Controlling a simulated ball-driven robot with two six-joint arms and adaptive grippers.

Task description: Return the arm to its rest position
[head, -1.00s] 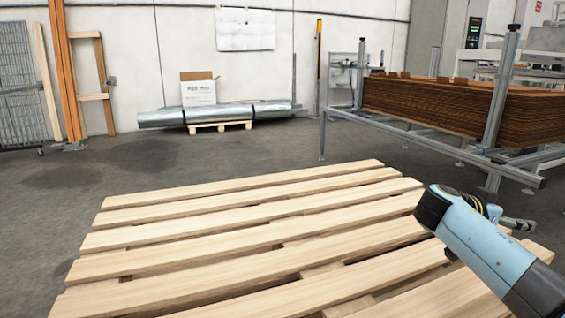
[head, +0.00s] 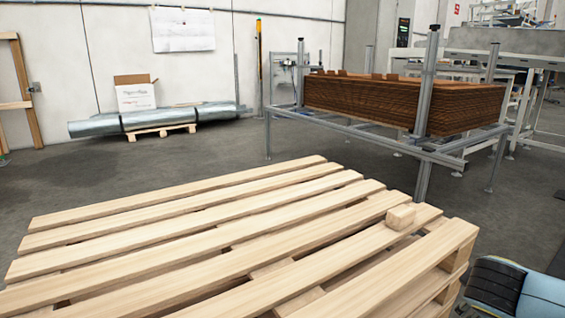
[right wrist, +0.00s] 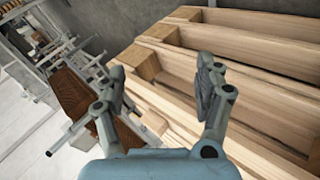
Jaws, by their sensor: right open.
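My right gripper (right wrist: 163,92) shows in the right wrist view with its two fingers spread apart and nothing between them. The wooden pallet (head: 200,228) lies behind the fingers in that view (right wrist: 262,55); I cannot tell the exact gap. In the head view, part of my right arm (head: 520,290) shows at the lower right corner, beside the pallet's right end. The right fingertips are outside the head view. My left gripper is in neither current view.
A small pale wooden block (head: 401,217) sits on the pallet's right part. A metal frame (head: 421,180) holding a stack of brown cardboard sheets (head: 365,100) stands behind it. A box (head: 136,96) and silver rolls (head: 95,127) are by the wall. Grey floor (head: 225,152) is clear between.

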